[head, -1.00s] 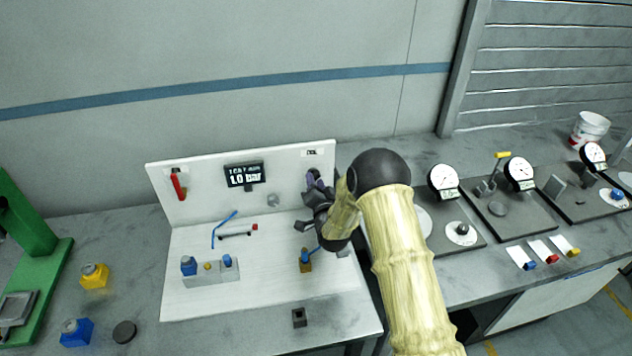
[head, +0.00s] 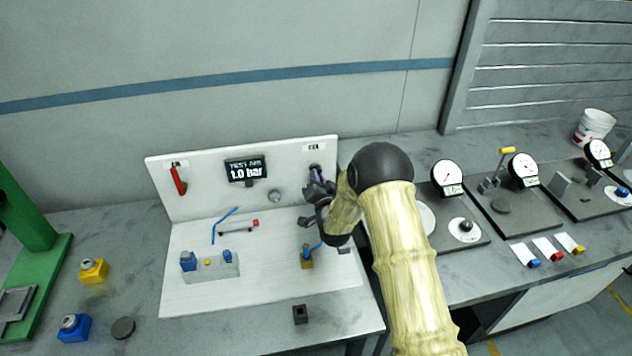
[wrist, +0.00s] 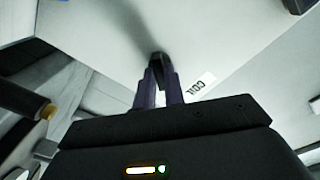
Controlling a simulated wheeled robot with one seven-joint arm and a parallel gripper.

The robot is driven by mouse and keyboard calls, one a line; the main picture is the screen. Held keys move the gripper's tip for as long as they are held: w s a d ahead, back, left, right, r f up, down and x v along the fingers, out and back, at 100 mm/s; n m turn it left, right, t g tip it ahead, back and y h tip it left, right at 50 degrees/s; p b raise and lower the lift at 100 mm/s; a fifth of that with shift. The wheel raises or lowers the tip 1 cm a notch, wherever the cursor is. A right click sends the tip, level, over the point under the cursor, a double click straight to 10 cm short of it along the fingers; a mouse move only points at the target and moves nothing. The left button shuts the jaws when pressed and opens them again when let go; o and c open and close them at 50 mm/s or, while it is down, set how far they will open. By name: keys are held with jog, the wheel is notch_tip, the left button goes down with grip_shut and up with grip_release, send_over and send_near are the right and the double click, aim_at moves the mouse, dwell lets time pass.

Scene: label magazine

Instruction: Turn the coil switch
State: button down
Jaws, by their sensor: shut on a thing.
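The coil switch (wrist: 157,60) is a small dark knob on the upright white panel (head: 205,199), beside a small label (wrist: 201,86) that reads like "COIL" in the wrist view. In the head view it sits at the panel's upper right, mostly hidden by my gripper. My gripper (head: 316,174) reaches the panel there, its purple-grey fingers (wrist: 158,88) closed on the dark knob. The knob's exact angle is hard to tell.
The panel also carries a display (head: 246,170) reading 1.0 bar, a red handle (head: 178,180) and a grey knob (head: 275,196). A grey block with blue parts (head: 211,267) and a brass fitting (head: 306,262) stand on the white base below. Dial gauges (head: 447,174) stand to the right.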

jog(key=n+b, duration=0.7)
jog(key=b, duration=0.2)
jog(key=shift+f+n, duration=0.2)
jog(key=shift+n, duration=0.2)
jog(key=shift+r, duration=0.1)
jog(key=c, duration=1.5)
grip_release()
jog(key=shift+s+r, duration=0.1)
jog(key=b+v, duration=0.3)
jog(key=v, duration=1.4)
jog(key=shift+s+r+b, duration=0.1)
jog(key=shift+s+b, duration=0.1)
jog(key=shift+b, duration=0.15)
